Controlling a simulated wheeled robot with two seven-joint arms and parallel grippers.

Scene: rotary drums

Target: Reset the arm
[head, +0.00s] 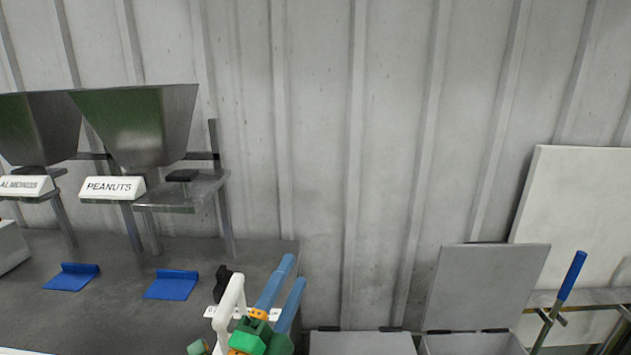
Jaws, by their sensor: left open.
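My left gripper (294,271) shows at the bottom middle, beside the right edge of the dark counter. Its two light blue fingers point up and to the right. They are apart, with nothing visible between them. Its green and orange wrist parts show just below, and the rest of the arm is cut off by the bottom edge. My right gripper is not in view.
Metal hoppers labelled ALMONDS (39,125) and PEANUTS (140,125) stand at left over the dark counter (130,325). Two blue scoop-like pieces (72,276) (172,285) lie there. At right are an open-lidded grey bin (473,345) and a blue-handled lever (571,276).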

